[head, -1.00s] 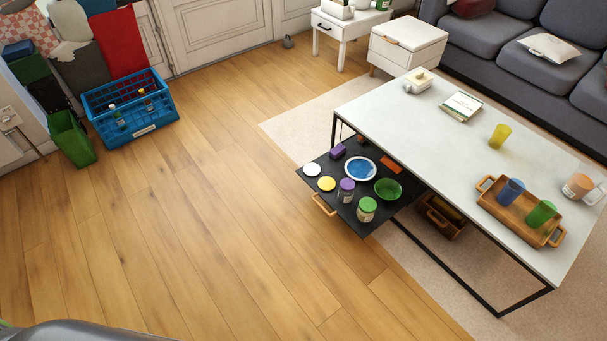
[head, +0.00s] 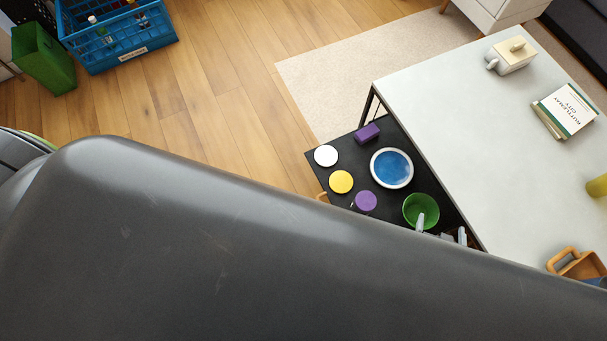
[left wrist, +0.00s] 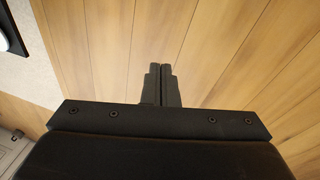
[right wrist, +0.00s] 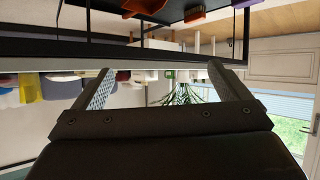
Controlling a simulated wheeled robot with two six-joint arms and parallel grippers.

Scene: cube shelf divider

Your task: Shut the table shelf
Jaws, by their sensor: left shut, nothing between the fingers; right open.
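The black table shelf (head: 318,158) sticks out from under the left side of the white-topped table (head: 455,110). It carries a blue plate (head: 392,168), a green bowl (head: 421,209), a purple block (head: 367,133) and several round lids. A sliver of its tan handle (head: 321,197) shows; my dark arm hides the rest of its front. My right gripper (head: 441,231) has its fingertips showing near the green bowl, past the arm; I cannot tell whether they touch anything. In the right wrist view the gripper (right wrist: 158,80) is open and empty. My left gripper (left wrist: 161,70) is shut and empty above the wooden floor.
A teapot (head: 512,57), a book (head: 567,108) and a wooden tray (head: 576,262) stand on the tabletop. A blue crate (head: 118,40) and a green bin (head: 42,60) stand at the upper left. Wooden floor left of the shelf is clear.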

